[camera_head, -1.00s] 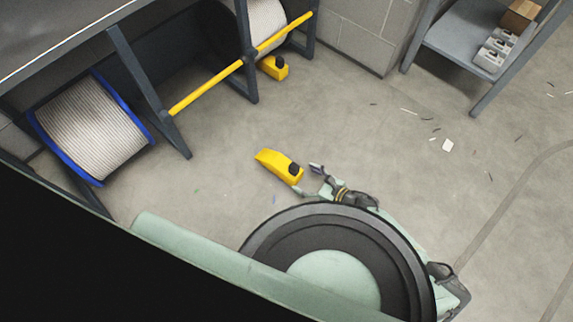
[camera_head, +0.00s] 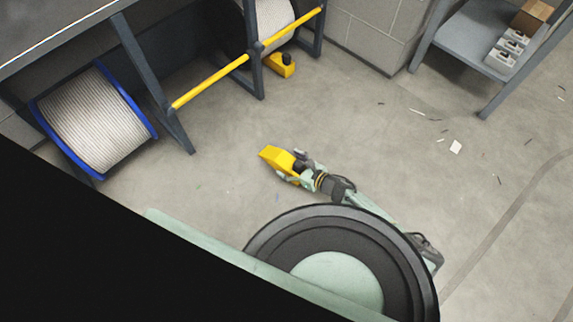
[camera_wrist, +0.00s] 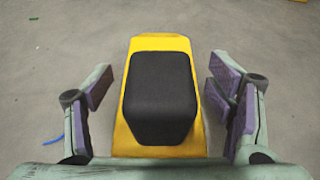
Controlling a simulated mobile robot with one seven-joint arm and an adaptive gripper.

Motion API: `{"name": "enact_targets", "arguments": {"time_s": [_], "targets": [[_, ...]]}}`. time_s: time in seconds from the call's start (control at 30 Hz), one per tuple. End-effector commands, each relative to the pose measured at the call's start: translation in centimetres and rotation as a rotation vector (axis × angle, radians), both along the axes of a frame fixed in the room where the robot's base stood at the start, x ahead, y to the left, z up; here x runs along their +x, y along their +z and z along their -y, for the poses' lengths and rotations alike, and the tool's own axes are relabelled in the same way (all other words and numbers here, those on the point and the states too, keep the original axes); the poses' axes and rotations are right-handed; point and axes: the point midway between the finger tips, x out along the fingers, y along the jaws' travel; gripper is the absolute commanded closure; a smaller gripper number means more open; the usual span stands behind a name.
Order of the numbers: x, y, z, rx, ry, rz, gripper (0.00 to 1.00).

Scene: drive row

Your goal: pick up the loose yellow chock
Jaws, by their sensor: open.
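The loose yellow chock (camera_head: 275,157) lies on the open floor, with a black block on its near end. In the wrist view the chock (camera_wrist: 161,44) fills the middle, its black top (camera_wrist: 160,97) toward me. My gripper (camera_head: 295,168) is at the chock's near end. In the wrist view my gripper (camera_wrist: 162,95) is open, with one finger on each side of the chock and floor showing in the gap on the left. The right finger is closer to the chock's side; whether it touches I cannot tell.
A second yellow chock (camera_head: 281,65) sits by the rack under the yellow bar (camera_head: 212,82). A blue-rimmed cable reel (camera_head: 95,118) stands at left. A grey shelf (camera_head: 462,45) with boxes is at upper right. Floor around the loose chock is clear apart from small scraps.

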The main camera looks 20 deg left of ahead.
Motion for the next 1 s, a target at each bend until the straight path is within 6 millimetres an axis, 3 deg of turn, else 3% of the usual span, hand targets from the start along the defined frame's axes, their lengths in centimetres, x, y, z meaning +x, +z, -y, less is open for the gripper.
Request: {"name": "enact_targets", "arguments": {"time_s": [0.07,1.0], "targets": [[0.0,0.03,0.02,0.0,0.0,0.0,0.25],[0.02,0.03,0.06,0.0,-0.001,-0.001,0.88]]}}
